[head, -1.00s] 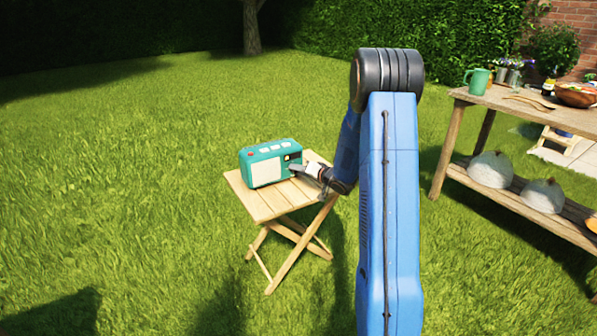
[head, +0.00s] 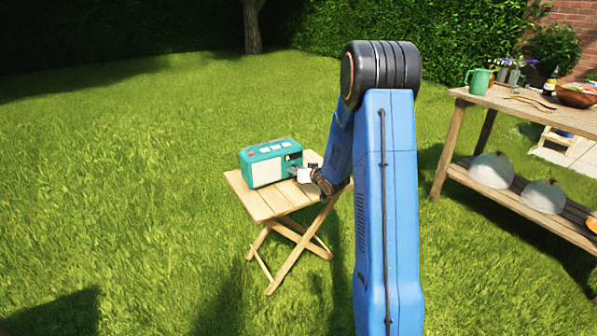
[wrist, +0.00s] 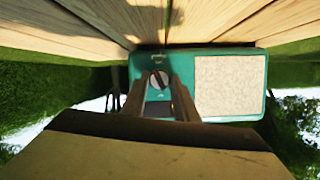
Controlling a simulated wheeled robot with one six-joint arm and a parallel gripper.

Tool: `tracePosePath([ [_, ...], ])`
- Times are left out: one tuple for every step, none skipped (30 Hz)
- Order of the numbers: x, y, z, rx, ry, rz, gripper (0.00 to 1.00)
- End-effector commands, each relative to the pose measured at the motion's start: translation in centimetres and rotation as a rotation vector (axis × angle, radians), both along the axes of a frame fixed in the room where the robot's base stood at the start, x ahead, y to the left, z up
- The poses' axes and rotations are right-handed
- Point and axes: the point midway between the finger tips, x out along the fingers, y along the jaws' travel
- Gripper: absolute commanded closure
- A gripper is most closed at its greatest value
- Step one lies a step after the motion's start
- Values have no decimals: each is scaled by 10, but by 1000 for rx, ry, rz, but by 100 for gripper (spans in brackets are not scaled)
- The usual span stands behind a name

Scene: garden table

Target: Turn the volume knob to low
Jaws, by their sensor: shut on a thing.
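A teal radio (head: 265,172) with a pale speaker panel stands upright on a small folding wooden table (head: 262,210). In the wrist view the picture is upside down, with the radio's front (wrist: 221,120) below the table slats. The round volume knob (wrist: 157,80) is dark with a lighter rim and shows between my fingers. My gripper (head: 293,171) is at the right part of the radio's front and is shut on the knob, one finger on each side (wrist: 158,88). The knob's scale marks are too small to read.
A larger wooden table (head: 520,103) stands at the right, with a green mug (head: 478,80), a wooden bowl and plants on top. Open grass surrounds the small table.

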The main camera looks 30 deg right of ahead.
Motion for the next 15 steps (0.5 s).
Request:
tracePosePath([
  [0,1,0,-41,-2,-1,95],
  [0,1,0,-69,-2,-1,95],
  [0,1,0,-107,-3,0,95],
  [0,2,-1,-135,-4,-1,95],
  [0,2,-1,-162,-5,-1,95],
  [0,3,-1,-201,-6,0,95],
  [0,3,-1,-229,-7,-1,95],
  [0,3,-1,-257,-8,-1,95],
  [0,3,-1,-296,-10,-1,95],
  [0,3,-1,-324,-11,-1,95],
  [0,3,-1,-353,-12,-1,95],
  [0,4,-1,-391,-13,-1,95],
  [0,4,-2,-420,-14,0,95],
  [0,4,-2,-447,-14,-1,95],
  [0,4,-2,-486,-16,-1,95],
])
